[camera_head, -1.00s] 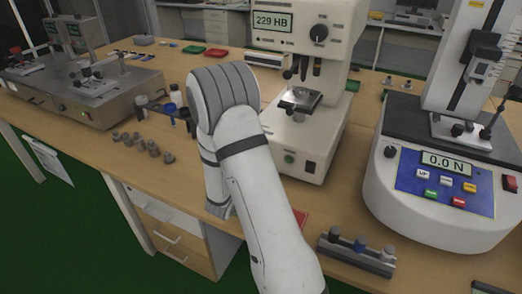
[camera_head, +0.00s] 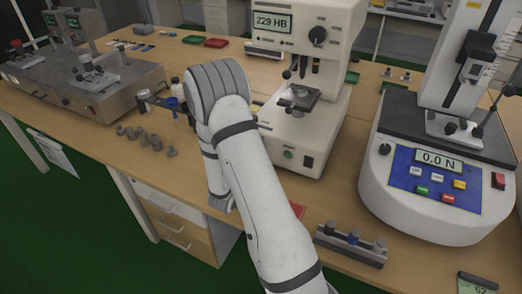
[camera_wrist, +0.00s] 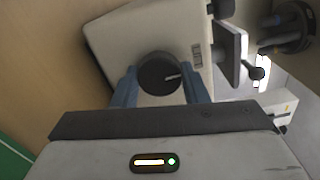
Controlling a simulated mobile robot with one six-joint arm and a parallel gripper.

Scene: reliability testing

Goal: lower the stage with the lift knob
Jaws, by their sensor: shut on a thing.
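The hardness tester (camera_head: 305,135) is a white machine whose display reads 229 HB. Its small dark stage (camera_head: 298,98) sits below the objectives, with a light round piece on top. In the wrist view, the black round lift knob (camera_wrist: 158,74) with a white pointer line is on the tester's pale side. My gripper (camera_wrist: 160,88) has its two blue fingers on either side of the knob, shut on it. The pointer line points right in that view. In the head view, my white arm hides my gripper and the knob.
A force tester (camera_head: 432,185) reading 0.0 N stands at the right. Several grey metal pieces (camera_head: 145,138) stand left of my arm. A grey metal machine (camera_head: 85,85) stands far left.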

